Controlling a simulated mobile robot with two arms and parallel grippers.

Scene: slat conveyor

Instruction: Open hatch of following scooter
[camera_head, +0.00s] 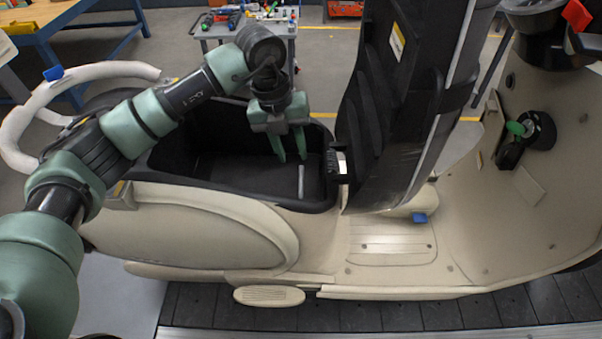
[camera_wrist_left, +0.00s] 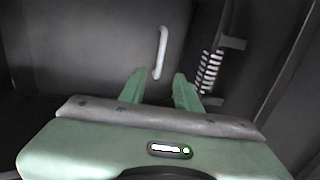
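The cream scooter (camera_head: 190,225) stands side-on with its black seat (camera_head: 400,100) tipped up. The storage bay under the seat (camera_head: 215,170) is uncovered. A pale bar-like handle (camera_head: 301,182) shows low in the bay; in the left wrist view the handle (camera_wrist_left: 161,52) is on a dark panel (camera_wrist_left: 95,45), which looks like the hatch and lies flat in place. My left gripper (camera_head: 289,154) reaches down into the bay, its green fingers apart and empty. In the left wrist view the fingertips (camera_wrist_left: 160,82) are just short of the handle, not around it. My right gripper is out of view.
The raised seat stands close to the right of my left gripper. A ribbed light part (camera_wrist_left: 209,72) is near the right finger. The bay's rim surrounds the hand. A tool cart (camera_head: 245,30) and a blue-framed table (camera_head: 45,20) stand behind. Dark conveyor slats (camera_head: 400,315) run in front.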

